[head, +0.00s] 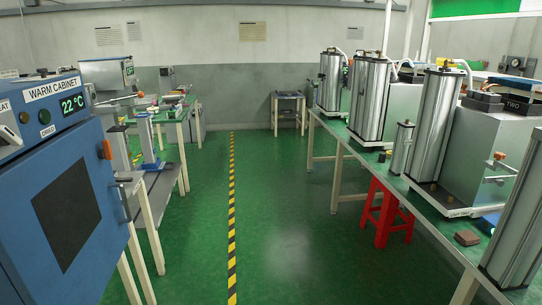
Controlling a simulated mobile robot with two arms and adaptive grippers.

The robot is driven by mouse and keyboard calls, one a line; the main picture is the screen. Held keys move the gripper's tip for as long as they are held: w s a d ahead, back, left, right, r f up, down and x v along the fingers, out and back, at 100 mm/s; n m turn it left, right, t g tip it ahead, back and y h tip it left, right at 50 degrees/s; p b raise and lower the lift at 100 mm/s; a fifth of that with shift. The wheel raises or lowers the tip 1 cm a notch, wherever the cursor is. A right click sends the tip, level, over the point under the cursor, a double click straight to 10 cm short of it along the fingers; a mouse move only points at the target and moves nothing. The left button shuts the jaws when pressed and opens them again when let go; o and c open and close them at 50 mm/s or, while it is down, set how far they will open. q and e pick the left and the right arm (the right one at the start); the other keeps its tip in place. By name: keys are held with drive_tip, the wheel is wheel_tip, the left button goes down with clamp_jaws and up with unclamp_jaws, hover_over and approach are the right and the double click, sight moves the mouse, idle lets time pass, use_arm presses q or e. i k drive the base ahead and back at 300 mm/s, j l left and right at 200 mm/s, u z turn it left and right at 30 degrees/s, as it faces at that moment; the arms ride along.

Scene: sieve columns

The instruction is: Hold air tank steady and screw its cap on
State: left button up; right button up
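A small silver cylinder (401,149) stands upright on the right-hand bench, between two large columns. It may be the air tank, but I cannot tell for sure. A small fitting shows at its top; I cannot tell whether it is a cap. Small dark pieces (383,156) lie on the bench to its left, too small to identify. Neither of my grippers is in view.
The long right bench (425,198) carries large silver columns (437,125) and grey boxes. A red stool (386,211) stands under it. A blue warm cabinet (66,205) fills the left. The green aisle with a striped floor line (232,210) is clear.

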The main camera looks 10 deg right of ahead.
sight(404, 133)
drive_tip(key=i+z, duration=0.2)
drive_tip(key=i, duration=0.5)
drive_tip(key=i+z, duration=0.25)
drive_tip(key=i, duration=0.45)
drive_tip(key=i+j+z, duration=0.2)
drive_tip(key=i, duration=0.5)
drive_tip(key=i+z, duration=0.45)
drive_tip(key=i+j+z, duration=0.45)
drive_tip(key=i, duration=0.2)
drive_tip(key=i+j+z, duration=0.3)
drive_tip(key=i+z, duration=0.15)
drive_tip(key=i+j+z, duration=0.45)
drive_tip(key=j, duration=0.2)
drive_tip(key=i+j+z, duration=0.3)
drive_tip(key=j+z, duration=0.15)
drive_tip(key=j, duration=0.25)
